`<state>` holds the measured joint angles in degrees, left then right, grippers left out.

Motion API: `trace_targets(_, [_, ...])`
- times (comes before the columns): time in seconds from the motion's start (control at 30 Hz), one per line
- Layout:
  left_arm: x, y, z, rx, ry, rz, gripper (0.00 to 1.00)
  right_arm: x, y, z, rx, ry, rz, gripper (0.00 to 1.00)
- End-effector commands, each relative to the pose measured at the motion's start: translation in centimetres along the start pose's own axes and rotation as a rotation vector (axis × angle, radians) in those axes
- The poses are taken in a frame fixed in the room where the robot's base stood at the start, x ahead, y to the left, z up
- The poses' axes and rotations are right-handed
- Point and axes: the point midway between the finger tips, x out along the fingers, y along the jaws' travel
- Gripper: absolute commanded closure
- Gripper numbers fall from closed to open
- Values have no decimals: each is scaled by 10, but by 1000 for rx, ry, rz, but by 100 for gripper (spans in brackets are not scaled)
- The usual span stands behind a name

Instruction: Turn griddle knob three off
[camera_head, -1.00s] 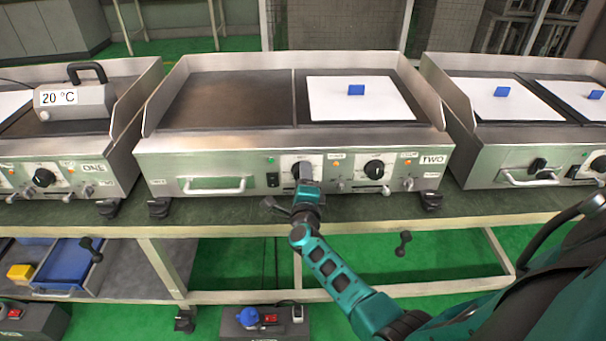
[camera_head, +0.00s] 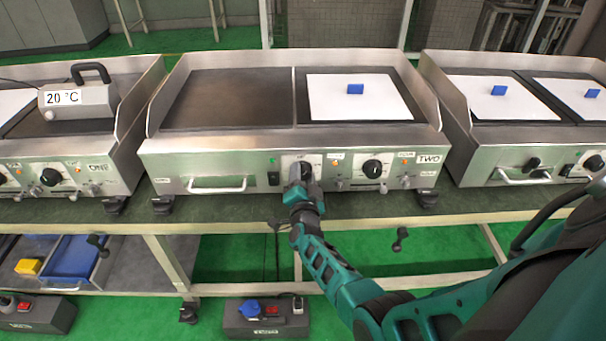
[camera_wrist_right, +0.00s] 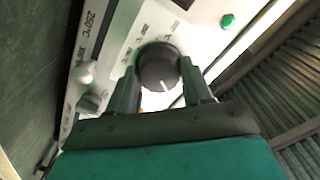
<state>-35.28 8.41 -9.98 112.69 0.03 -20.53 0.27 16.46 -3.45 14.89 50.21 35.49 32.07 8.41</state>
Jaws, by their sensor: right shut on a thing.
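The middle griddle, marked TWO (camera_head: 220,165), has two round black knobs on its front panel. My right gripper (camera_head: 301,180) is at the left knob (camera_head: 305,166) and partly hides it. In the right wrist view this knob (camera_wrist_right: 156,62) sits between the two fingers of my right gripper (camera_wrist_right: 160,85), which is shut on it. The knob's white pointer line faces the gripper's side of the picture. The other knob (camera_head: 372,168) is free, to the right. The small labels above the knobs are hard to read. My left gripper is not in view.
A green lamp (camera_wrist_right: 227,20) and a grey toggle (camera_wrist_right: 92,102) are near the held knob. A handle (camera_head: 217,187) is on the panel's left. A white sheet with a blue block (camera_head: 355,89) lies on the right plate. Griddles stand on both sides.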

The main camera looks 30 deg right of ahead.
Motion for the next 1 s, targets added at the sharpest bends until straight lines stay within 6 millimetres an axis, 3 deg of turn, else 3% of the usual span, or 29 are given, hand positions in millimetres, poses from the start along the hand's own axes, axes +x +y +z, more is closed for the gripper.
trace_targets(0.5, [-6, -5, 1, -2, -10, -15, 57, 0, -2, 0, -426, 1, 1, 81])
trace_targets(1.0, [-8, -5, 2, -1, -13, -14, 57, 0, -2, 0, -577, 1, 0, 81])
